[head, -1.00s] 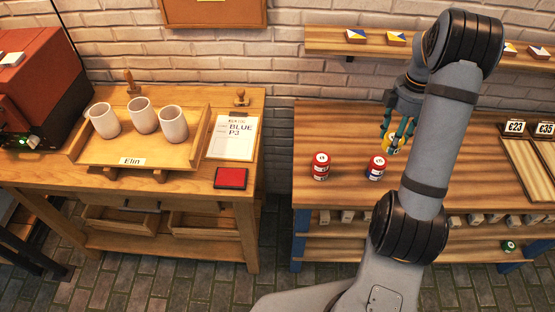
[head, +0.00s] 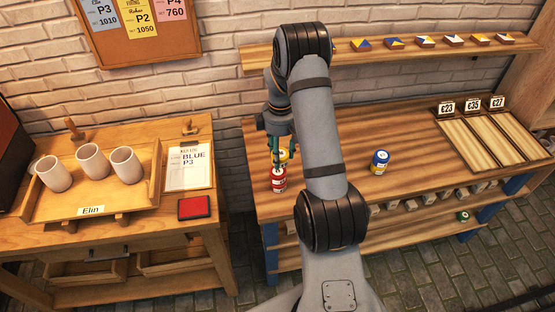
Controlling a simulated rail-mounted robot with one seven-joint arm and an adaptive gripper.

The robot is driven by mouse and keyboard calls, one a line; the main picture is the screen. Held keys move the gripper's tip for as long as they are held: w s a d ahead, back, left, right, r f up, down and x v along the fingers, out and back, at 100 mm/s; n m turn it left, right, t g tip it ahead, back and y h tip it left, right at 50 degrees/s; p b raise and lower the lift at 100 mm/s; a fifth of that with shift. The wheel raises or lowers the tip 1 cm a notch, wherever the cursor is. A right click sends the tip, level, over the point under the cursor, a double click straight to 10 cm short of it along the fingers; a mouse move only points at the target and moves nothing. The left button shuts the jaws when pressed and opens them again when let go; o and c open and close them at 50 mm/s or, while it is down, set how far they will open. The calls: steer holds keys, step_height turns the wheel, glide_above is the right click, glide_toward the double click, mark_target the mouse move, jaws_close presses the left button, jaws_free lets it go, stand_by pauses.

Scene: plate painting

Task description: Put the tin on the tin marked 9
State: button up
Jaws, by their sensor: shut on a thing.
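My gripper (head: 276,146) points down above the left part of the right-hand bench, shut on a yellow tin (head: 284,156) that is partly hidden by its fingers. The tin numbers are too small to read. My forearm hides part of the bench between them.
The bench (head: 420,150) is clear around the blue tin. Wooden panels with price tags (head: 472,104) are at its right. A wall shelf (head: 390,53) with small tiles runs behind. The left table holds a tray (head: 90,205) of cups and a red pad (head: 194,207).

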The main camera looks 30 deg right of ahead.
steer(key=shift+w+a+f, duration=0.15)
steer(key=shift+a+f, duration=0.15)
steer(key=shift+f, duration=0.1)
step_height(320, 180, down, 4)
steer(key=shift+w+r+p, duration=0.1)
steer(key=shift+r+p, duration=0.05)
steer(key=shift+p, duration=0.7)
steer(key=shift+f+b, duration=0.2)
steer(key=shift+b, duration=0.1)
steer(key=o, duration=1.2)
steer(key=shift+r, duration=0.1)
steer(key=shift+o, duration=0.3)
step_height(320, 180, up, 12)
steer(key=shift+r+b, duration=0.15)
steer(key=shift+b, duration=1.05)
